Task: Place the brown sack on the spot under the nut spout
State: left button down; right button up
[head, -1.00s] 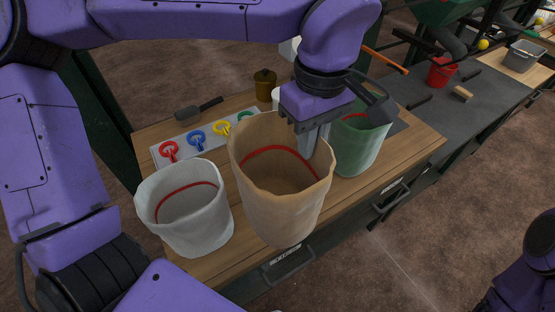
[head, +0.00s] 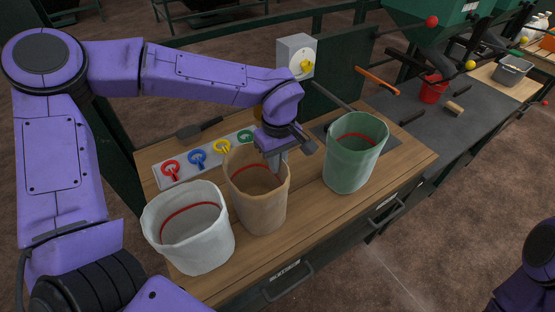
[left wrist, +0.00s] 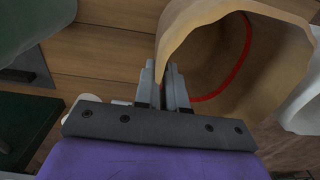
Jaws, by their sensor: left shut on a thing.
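The brown sack (head: 258,207) is open-topped with a red line inside, upright between the white sack (head: 200,243) and the green sack (head: 350,165). My left gripper (head: 275,162) is shut on its far right rim. In the left wrist view, the brown sack (left wrist: 205,50) shows its wall between the fingers (left wrist: 165,88). Whether its base touches the wooden table (head: 318,230) is unclear. I cannot make out which spout is the nut spout. My right gripper is out of view; part of that arm shows at lower right.
A tray with coloured rings (head: 197,160) lies behind the sacks. A grey box with a yellow knob (head: 296,57) stands at the back. A dark counter (head: 450,125) holds a red bucket (head: 433,91). Bare table lies between the brown and green sacks.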

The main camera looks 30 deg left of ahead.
pick_arm(q)
jog(key=shift+s+f, duration=0.1)
jog(key=c, duration=1.2)
grip_release()
